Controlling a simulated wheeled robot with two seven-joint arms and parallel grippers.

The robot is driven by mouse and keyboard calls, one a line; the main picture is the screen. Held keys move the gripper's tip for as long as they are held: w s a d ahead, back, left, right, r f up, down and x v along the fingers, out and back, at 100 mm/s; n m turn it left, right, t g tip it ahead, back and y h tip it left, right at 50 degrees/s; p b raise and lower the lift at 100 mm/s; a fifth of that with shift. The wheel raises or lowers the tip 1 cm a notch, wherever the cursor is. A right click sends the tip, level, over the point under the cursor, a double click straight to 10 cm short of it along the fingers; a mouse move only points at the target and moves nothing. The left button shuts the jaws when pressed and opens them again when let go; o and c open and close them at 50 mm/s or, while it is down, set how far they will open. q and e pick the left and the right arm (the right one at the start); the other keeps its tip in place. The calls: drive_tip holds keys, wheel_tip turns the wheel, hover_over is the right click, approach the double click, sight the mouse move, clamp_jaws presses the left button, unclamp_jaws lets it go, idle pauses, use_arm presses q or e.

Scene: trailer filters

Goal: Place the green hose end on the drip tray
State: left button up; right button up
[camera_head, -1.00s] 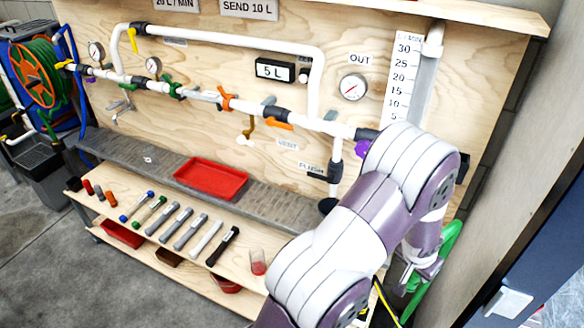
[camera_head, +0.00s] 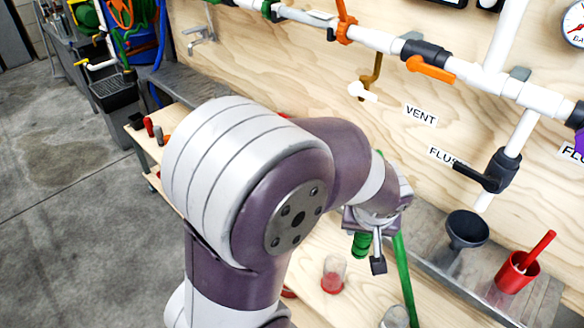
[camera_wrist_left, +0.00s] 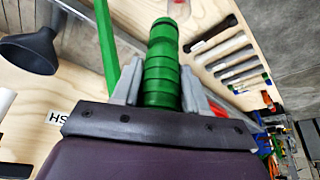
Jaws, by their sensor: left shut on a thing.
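The green hose end (camera_wrist_left: 162,65) is a ribbed green cylinder. My left gripper (camera_wrist_left: 160,88) is shut on it, with a grey finger on each side. In the head view the hose end (camera_head: 361,245) hangs at my left gripper (camera_head: 370,250), above the wooden lower shelf. A green hose (camera_head: 404,275) runs down beside it. The grey ledge (camera_head: 430,245) under the pipes is partly visible. My left arm covers its middle; the red tray seen there earlier is not clearly in view. I cannot tell which is the drip tray. My right gripper is not in view.
A black funnel (camera_head: 467,229) and a red cup (camera_head: 522,268) stand on the ledge at the right. A clear, red-based cup (camera_head: 333,274) stands on the lower shelf. A black flush valve (camera_head: 492,172) sticks out above the ledge. Several tubes (camera_wrist_left: 228,55) lie in a row.

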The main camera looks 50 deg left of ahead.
use_arm(q)
drive_tip(key=shift+s+f, duration=0.3)
drive_tip(key=shift+s, duration=0.05)
drive_tip(key=shift+r, duration=0.1)
drive_tip(key=shift+w+a, duration=0.1)
drive_tip(key=shift+w, duration=0.2)
drive_tip(key=w+a+p, duration=0.1)
drive_tip(key=w, duration=1.8)
wheel_tip(320, 180, down, 7)
drive_tip(key=shift+w+b, duration=0.1)
drive_tip(key=shift+b, duration=1.1)
drive_tip(key=shift+w, duration=0.2)
drive_tip(key=shift+s, duration=0.1)
drive_tip(key=o, duration=1.1)
drive_tip(key=shift+f, duration=0.2)
drive_tip(key=shift+o, duration=0.2)
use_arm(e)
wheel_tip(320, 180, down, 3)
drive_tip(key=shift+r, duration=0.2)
